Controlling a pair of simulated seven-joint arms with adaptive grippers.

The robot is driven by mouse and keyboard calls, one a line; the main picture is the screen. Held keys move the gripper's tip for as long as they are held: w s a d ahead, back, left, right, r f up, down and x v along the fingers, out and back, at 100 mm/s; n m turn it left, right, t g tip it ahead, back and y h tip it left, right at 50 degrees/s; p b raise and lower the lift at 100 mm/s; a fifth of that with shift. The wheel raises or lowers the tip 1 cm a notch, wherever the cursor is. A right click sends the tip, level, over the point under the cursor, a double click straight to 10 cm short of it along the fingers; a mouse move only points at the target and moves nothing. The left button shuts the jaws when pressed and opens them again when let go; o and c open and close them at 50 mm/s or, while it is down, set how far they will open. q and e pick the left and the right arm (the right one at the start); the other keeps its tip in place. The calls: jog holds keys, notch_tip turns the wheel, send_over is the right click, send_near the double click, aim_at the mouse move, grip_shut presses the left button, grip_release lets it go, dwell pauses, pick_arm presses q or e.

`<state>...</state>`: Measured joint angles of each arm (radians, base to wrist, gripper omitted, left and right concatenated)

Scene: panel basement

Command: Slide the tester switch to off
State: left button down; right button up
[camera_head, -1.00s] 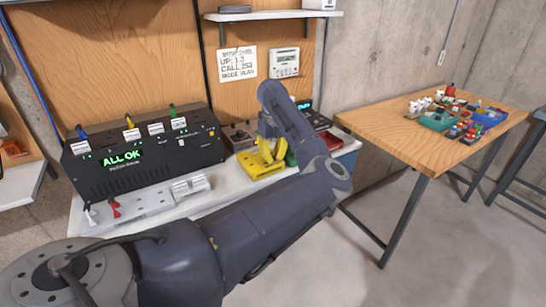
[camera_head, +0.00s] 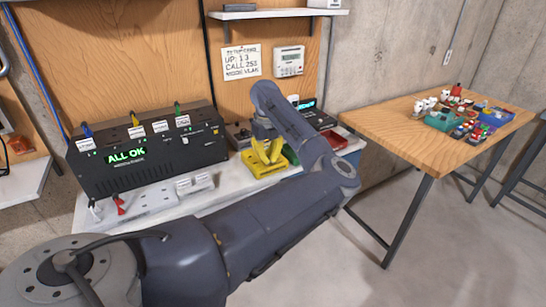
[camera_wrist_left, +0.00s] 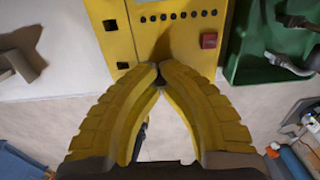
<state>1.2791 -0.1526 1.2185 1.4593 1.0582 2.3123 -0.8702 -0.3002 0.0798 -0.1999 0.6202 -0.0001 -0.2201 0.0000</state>
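The yellow tester (camera_head: 256,169) lies on the white bench beside the black panel. In the left wrist view its yellow face (camera_wrist_left: 178,42) shows a row of small black holes, a red square button (camera_wrist_left: 209,40) and dark square openings on its left strip. My left gripper (camera_head: 266,154) points down at the tester in the head view. Its yellow fingers meet at the tips (camera_wrist_left: 158,72) over the tester's near edge, with no held object visible. The tips hide part of the face; I cannot make out the switch or tell whether they touch it. My right gripper is not in view.
The black box reading ALL OK (camera_head: 127,155) stands left of the tester, with a white strip (camera_head: 150,200) before it. A green tray (camera_wrist_left: 270,45) with cables lies right of the tester. A wooden table (camera_head: 400,125) with small parts stands at the right.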

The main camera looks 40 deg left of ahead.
pick_arm(q)
jog(key=shift+s+a, duration=0.1)
jog(key=shift+s, duration=0.05)
jog(key=c, duration=1.7)
grip_release()
jog(key=shift+s, duration=0.1)
jog(key=shift+o, duration=1.2)
jog(key=shift+r, duration=0.1)
notch_tip(320, 180, up, 12)
